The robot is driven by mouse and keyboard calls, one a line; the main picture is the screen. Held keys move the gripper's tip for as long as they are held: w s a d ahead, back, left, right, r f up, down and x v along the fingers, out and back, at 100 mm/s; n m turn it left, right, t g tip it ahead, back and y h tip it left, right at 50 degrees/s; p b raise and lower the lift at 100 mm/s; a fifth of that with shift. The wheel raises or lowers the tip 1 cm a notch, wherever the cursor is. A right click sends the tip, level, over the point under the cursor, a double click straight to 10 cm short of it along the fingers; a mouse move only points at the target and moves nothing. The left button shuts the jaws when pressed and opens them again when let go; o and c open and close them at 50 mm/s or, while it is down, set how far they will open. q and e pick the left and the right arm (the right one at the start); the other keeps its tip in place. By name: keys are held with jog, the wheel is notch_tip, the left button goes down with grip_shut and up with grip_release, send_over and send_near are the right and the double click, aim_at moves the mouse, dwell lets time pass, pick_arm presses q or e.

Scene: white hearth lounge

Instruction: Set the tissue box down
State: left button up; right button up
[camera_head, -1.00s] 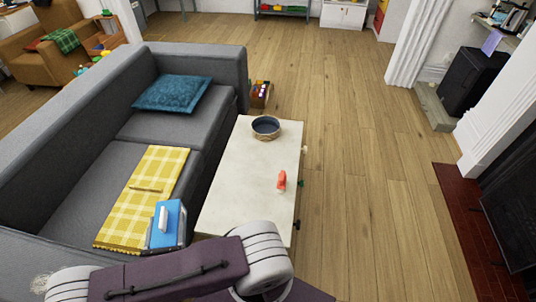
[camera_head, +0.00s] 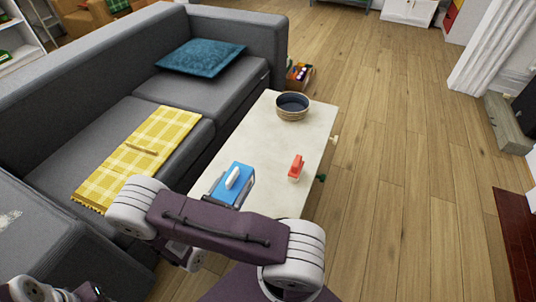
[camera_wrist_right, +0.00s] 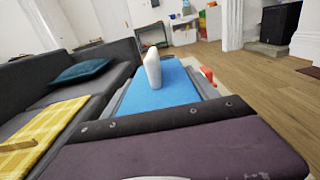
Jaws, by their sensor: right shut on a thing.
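The tissue box (camera_head: 238,190) is blue with a white tissue standing out of its top. It also fills the middle of the right wrist view (camera_wrist_right: 165,92). My right gripper (camera_head: 234,186) is shut on the box, with grey finger parts along its sides. In the head view the box overlaps the near left part of the pale coffee table (camera_head: 256,150); I cannot tell whether it touches the top. My right forearm hides the table's near end. My left gripper is not clearly in view.
A dark bowl with a woven outside (camera_head: 292,107) stands at the table's far end. A small red object (camera_head: 296,168) lies right of the box. The grey sofa (camera_head: 95,135) with a yellow plaid cloth (camera_head: 150,148) runs along the left. Wood floor is open on the right.

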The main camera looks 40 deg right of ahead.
jog(key=shift+w, duration=0.1)
jog(key=w+d+f+b, duration=0.1)
jog(key=w+f+b, duration=0.2)
jog(key=w+d+f+b, duration=0.1)
jog(key=w+f+b, duration=0.2)
jog(key=w+f, duration=0.1)
jog(key=w+f+b, duration=0.2)
jog(key=w+f, duration=0.2)
jog(key=shift+w+d+f+b, duration=0.1)
jog(key=shift+d+f+b, duration=0.05)
jog(key=shift+d+b, duration=0.25)
jog(key=shift+r, duration=0.2)
jog(key=shift+f, duration=0.15)
jog(key=o, duration=1.5)
